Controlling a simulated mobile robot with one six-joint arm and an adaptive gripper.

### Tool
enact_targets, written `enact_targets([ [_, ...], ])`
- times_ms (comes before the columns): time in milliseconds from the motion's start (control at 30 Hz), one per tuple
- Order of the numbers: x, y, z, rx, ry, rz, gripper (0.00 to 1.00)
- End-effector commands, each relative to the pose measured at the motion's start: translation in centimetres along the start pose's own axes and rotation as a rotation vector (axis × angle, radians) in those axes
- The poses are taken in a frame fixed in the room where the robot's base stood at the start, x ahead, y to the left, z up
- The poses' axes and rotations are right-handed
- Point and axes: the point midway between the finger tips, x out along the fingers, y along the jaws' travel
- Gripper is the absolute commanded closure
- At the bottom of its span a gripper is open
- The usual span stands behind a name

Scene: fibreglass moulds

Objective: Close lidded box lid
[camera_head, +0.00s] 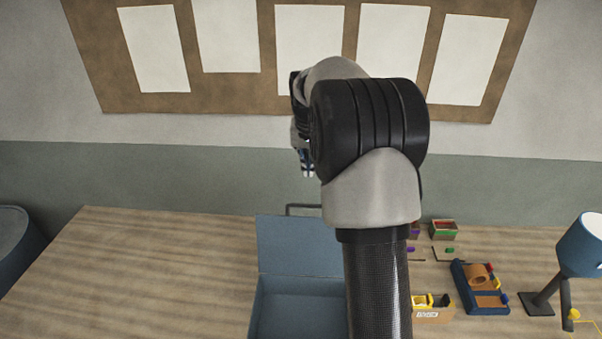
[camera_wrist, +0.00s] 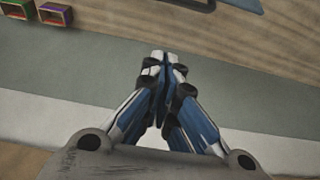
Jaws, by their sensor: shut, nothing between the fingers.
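The lidded box is blue-grey and stands on the wooden table. Its lid (camera_head: 294,246) is open, raised at the back of the box, with a dark handle (camera_head: 303,207) at its top edge. The box's open inside (camera_head: 290,309) shows below the lid; its right side is hidden by my arm. My gripper (camera_head: 308,172) is above and behind the lid, apart from it, near the wall. In the wrist view my gripper (camera_wrist: 163,62) has its fingertips together with nothing between them. The handle (camera_wrist: 190,5) and a corner of the lid (camera_wrist: 235,3) show at the top edge there.
Small coloured bins (camera_head: 444,229), a blue tape holder (camera_head: 480,287), a yellow-topped box (camera_head: 432,306) and a blue lamp (camera_head: 582,246) stand on the right. The table (camera_head: 150,270) left of the box is clear. Papers hang on a board (camera_head: 262,90) behind.

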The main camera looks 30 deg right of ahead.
Motion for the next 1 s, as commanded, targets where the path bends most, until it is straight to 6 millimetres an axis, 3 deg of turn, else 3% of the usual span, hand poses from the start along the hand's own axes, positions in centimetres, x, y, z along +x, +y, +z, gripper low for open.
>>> enact_targets([
  [467, 9.6, 0.0, 0.2, -0.001, -0.005, 0.000, 1.00],
  [700, 8.3, -0.1, 3.0, -0.002, -0.001, 0.000, 1.00],
  [1000, 8.0, -0.1, 3.9, -0.002, 0.000, 0.000, 1.00],
])
